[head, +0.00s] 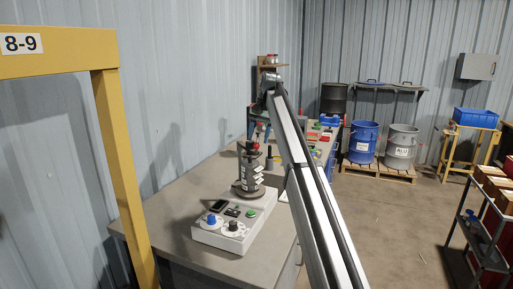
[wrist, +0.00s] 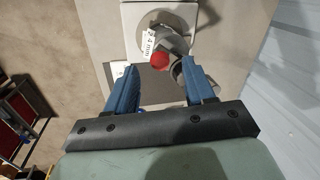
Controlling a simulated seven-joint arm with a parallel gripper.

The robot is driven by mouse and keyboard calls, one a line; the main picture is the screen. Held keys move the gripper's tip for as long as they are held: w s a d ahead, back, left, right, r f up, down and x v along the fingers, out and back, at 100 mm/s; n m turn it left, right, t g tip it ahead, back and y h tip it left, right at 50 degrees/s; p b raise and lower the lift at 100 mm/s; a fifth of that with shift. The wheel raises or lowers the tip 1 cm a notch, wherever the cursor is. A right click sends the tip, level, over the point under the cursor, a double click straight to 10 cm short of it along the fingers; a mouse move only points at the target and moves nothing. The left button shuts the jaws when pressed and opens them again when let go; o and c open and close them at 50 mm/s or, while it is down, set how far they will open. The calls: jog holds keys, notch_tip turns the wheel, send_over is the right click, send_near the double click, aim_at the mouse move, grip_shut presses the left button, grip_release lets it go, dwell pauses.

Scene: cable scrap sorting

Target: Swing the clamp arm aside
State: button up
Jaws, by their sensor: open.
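The cable machine's pale base (head: 217,236) stands on the bench, with a dark upright column (head: 250,172) bearing white labels. A red knob tops the column and shows in the wrist view (wrist: 159,62), beside a "2-4 mm" label (wrist: 149,43). A grey metal part (wrist: 176,72) next to the red knob may be the clamp arm; I cannot tell its full shape. My gripper (wrist: 160,88) is open, its two blue fingers apart and empty. The red knob lies just beyond the gap between the fingertips. I cannot tell whether the right finger touches the grey part.
The grey bench (head: 170,197) runs along the corrugated wall, with bins and small items at its far end. A yellow frame post (head: 122,165) stands at the left. Blue (head: 363,142) and grey (head: 401,147) drums stand on pallets beyond. The front left bench top is clear.

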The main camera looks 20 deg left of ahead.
aim_at(257, 147)
jog(key=shift+s+a+f, duration=0.1)
jog(key=shift+a+f, duration=0.15)
jog(key=shift+f, duration=1)
jog(key=shift+a+f, duration=0.2)
jog(key=shift+f, duration=1.05)
jog(key=shift+c, duration=0.4)
